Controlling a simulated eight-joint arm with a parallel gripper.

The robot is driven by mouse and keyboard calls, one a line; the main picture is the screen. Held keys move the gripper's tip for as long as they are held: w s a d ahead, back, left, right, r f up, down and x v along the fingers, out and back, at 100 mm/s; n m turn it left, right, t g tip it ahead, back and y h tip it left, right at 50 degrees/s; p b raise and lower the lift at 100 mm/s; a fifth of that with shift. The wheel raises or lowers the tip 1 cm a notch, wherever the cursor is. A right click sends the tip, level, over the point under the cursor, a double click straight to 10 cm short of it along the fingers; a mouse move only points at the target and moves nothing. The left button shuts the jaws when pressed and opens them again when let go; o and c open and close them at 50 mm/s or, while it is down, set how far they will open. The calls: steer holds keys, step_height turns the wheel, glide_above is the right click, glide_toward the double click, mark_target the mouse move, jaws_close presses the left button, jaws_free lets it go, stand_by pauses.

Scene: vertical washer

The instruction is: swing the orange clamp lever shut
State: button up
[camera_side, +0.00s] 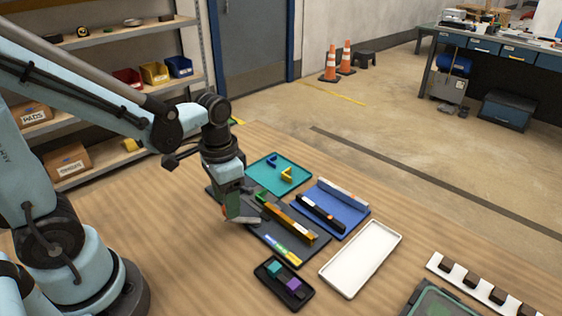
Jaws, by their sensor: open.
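A long orange bar (289,222), which looks like the clamp lever, lies along a dark fixture base (262,232) in the middle of the table. A small green part shows at its far left end. Whether the lever is open or shut is too small to tell. My gripper (242,215) points down at the left end of the fixture, left of the orange bar. It is open and I see nothing held in it. It hides part of the fixture's left end. Any contact with the fixture cannot be told from this angle.
A blue tray (352,212) with black and grey bars lies right of the fixture. A teal tray (262,172) with yellow and blue pieces is behind. A black tray (268,276) with teal and purple blocks is in front. An empty white tray (362,258) is at right.

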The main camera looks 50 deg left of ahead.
steer(key=shift+f, duration=0.55)
jaws_close()
